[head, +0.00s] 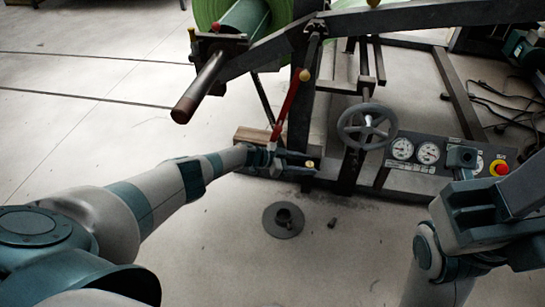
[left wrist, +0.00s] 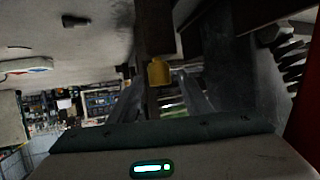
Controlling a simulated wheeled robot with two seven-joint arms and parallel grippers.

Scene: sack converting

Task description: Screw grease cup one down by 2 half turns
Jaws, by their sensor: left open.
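A small brass-yellow grease cup (head: 310,164) sits at the end of a dark bar low on the machine frame. I cannot tell its number. It shows in the left wrist view (left wrist: 158,70) just ahead of my left gripper's fingertips, in line with the gap. My left gripper (head: 296,160) reaches in from the left beside the cup, and its fingers show in the left wrist view (left wrist: 161,88), spread apart with nothing held. Whether they touch the cup is unclear. My right arm's end (head: 462,158) is at the right, in front of the gauge panel; its fingers are not clear.
A red lever (head: 287,108) with a yellow knob rises close above my left gripper. A grey handwheel (head: 367,127) stands to its right, beside a gauge panel (head: 404,168) with a red stop button (head: 499,168).

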